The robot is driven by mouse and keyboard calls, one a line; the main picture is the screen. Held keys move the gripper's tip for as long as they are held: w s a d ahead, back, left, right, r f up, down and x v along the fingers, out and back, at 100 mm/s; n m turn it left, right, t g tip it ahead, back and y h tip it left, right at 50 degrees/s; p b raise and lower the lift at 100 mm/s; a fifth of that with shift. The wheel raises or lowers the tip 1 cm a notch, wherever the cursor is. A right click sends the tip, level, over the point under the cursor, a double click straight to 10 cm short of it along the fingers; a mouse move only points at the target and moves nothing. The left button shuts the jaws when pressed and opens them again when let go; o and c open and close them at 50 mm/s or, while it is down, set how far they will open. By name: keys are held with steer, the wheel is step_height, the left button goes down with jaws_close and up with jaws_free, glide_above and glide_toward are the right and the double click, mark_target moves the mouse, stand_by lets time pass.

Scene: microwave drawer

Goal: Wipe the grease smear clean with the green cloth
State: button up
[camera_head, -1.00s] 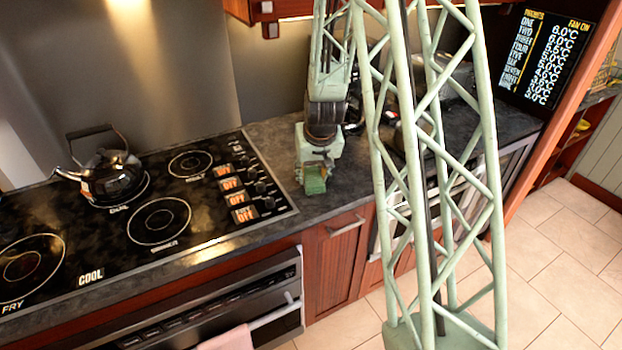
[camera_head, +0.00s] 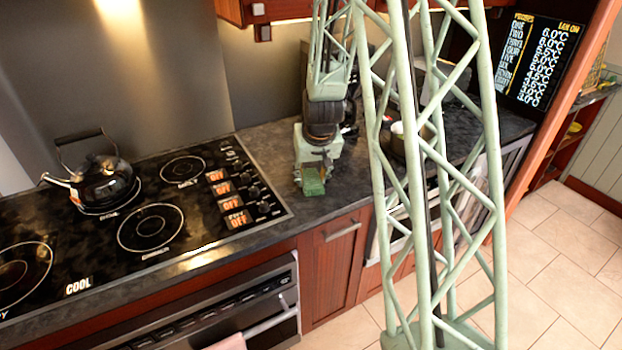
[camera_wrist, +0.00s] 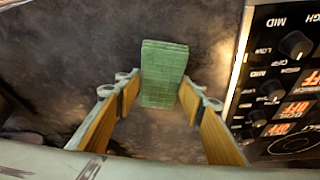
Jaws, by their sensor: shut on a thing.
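My gripper (camera_head: 313,182) is low over the dark countertop (camera_head: 345,185), just right of the stove top. It is shut on the green cloth (camera_head: 313,188), a small folded block. In the wrist view, the cloth (camera_wrist: 164,72) sits between the ends of the two tan-padded fingers, over the mottled grey-brown counter. I cannot tell whether the cloth touches the counter. No grease smear stands out clearly from the mottled surface; the cloth and arm hide part of it.
The black stove top (camera_head: 150,215) with its knobs lies close left of my gripper. A shiny kettle (camera_head: 100,183) stands on its back left burner. A pot (camera_head: 405,140) stands on the counter to the right, partly behind my lattice column.

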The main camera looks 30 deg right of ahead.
mark_target(329, 179)
steer(key=shift+d+f+b, duration=0.15)
steer(key=shift+d+b, duration=0.8)
steer(key=shift+b, duration=1.05)
steer(key=shift+s+d+b, duration=0.1)
steer(key=shift+d+b, duration=0.1)
steer(key=shift+b, duration=0.1)
steer(key=shift+d+b, duration=0.8)
steer(key=shift+b, duration=0.2)
steer(key=shift+d+b, duration=0.2)
steer(key=shift+b, duration=0.1)
steer(key=shift+d, duration=0.1)
steer(key=shift+s+d+b, duration=0.15)
steer(key=shift+d+b, duration=0.7)
steer(key=shift+b, duration=0.1)
steer(key=shift+d, duration=0.15)
steer(key=shift+d, duration=0.1)
